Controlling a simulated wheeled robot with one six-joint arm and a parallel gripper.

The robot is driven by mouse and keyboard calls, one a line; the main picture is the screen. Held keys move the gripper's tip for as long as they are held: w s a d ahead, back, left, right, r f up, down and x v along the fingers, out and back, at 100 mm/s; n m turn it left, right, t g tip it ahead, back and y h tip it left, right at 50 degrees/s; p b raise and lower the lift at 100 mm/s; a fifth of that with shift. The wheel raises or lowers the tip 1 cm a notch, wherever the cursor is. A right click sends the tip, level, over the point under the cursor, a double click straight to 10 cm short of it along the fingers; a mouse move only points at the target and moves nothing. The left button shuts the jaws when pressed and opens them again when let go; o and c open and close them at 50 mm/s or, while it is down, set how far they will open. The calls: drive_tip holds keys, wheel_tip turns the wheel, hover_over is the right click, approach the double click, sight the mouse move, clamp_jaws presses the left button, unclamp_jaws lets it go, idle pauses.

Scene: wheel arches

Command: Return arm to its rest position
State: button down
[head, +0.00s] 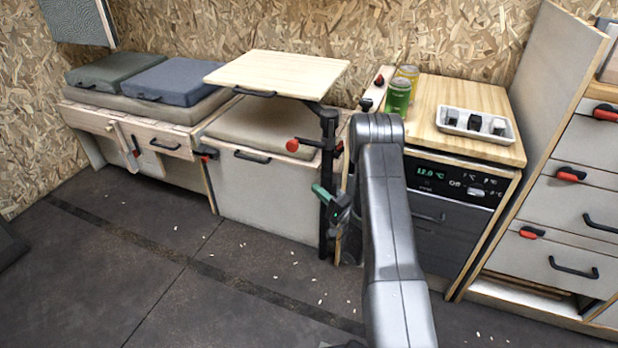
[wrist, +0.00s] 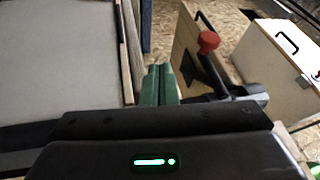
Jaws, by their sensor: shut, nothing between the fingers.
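My arm (head: 390,215) rises from the bottom of the head view, bends at the top and comes down on its far side. My gripper (head: 319,190) shows its green fingers beside the black post (head: 328,150) of the swivel table, left of the arm. I cannot tell whether they touch the post. In the wrist view the green fingers (wrist: 159,84) are together, with nothing visible between them. Part of the gripper and forearm is hidden behind my upper arm link.
The wooden table top (head: 278,72) stands above a bench (head: 262,190). A red knob (head: 292,145) juts out near the post. To the right, a fridge counter (head: 470,100) carries cans (head: 399,96) and a white tray (head: 455,130). The dark floor (head: 200,290) is open in front.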

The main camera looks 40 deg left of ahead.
drive_tip(key=shift+s+d+f, duration=0.15)
drive_tip(key=shift+d+f, duration=0.2)
drive_tip(key=shift+d, duration=0.3)
